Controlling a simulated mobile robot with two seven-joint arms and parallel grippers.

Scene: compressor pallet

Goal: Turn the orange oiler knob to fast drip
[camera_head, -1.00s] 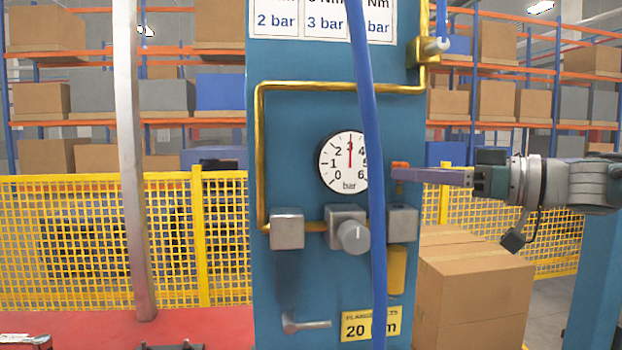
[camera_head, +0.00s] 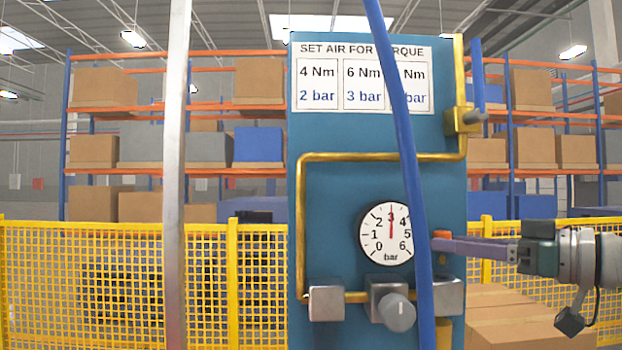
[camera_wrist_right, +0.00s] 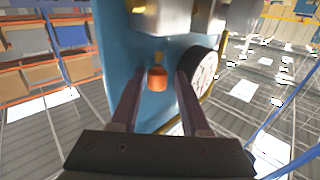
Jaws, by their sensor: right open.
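The orange oiler knob (camera_head: 440,242) sits above the right metal block (camera_head: 449,296) on the blue panel (camera_head: 340,185). My right gripper (camera_head: 440,244) reaches in from the right, with its fingers at the knob. In the right wrist view the knob (camera_wrist_right: 157,79) lies between the tips of the two open fingers of my right gripper (camera_wrist_right: 156,88), with a gap on both sides. The oiler's lower part is mostly cut off by the bottom edge of the head view. My left gripper is not in view.
A blue hose (camera_head: 408,130) hangs in front of the panel, just left of the knob. The pressure gauge (camera_head: 387,233) reads about 3 bar, with a grey regulator knob (camera_head: 397,312) below it. Cardboard boxes (camera_head: 520,325) stand right of the panel.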

